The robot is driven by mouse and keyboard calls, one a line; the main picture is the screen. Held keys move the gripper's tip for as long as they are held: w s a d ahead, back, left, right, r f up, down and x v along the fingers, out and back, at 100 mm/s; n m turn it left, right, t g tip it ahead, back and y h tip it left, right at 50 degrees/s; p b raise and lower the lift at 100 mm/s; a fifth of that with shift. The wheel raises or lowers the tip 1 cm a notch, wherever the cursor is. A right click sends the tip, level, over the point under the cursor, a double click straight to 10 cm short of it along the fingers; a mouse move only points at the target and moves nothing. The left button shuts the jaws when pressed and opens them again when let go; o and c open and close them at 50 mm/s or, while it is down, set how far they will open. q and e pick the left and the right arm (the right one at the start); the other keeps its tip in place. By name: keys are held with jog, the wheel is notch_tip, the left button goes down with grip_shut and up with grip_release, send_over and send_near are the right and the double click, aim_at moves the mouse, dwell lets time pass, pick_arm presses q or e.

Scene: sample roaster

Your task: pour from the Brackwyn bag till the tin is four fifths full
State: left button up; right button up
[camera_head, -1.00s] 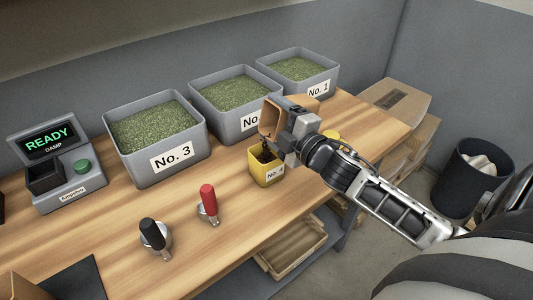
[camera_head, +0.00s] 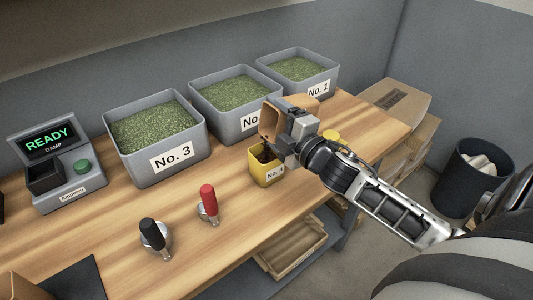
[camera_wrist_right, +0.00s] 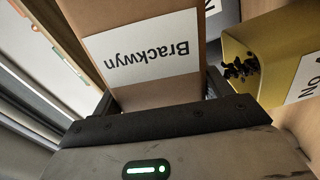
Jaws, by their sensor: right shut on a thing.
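The brown Brackwyn bag (camera_head: 269,119) is tilted, its mouth over the yellow tin (camera_head: 268,175). My right gripper (camera_head: 290,130) is shut on the bag. In the right wrist view the bag (camera_wrist_right: 137,85) shows its white "Brackwyn" label. Dark beans are falling from it into the tin, which also shows in that view (camera_wrist_right: 285,45). The tin stands upright on the bench with a white "No. 4" label, partly cut off. How high the beans stand in the tin is hard to tell. My left gripper is not in view.
Grey bins of green beans, No. 3 (camera_head: 158,165), a middle one (camera_head: 228,122) and No. 1 (camera_head: 318,88), stand along the back. A machine reading READY (camera_head: 50,140) is at left.

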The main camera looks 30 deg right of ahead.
jog(key=shift+f, duration=0.25)
dwell(0.6)
jog(key=shift+d+f+m, duration=0.15)
jog(key=shift+d+m, duration=0.05)
jog(key=shift+m, duration=0.4)
jog(key=shift+r, duration=1.55)
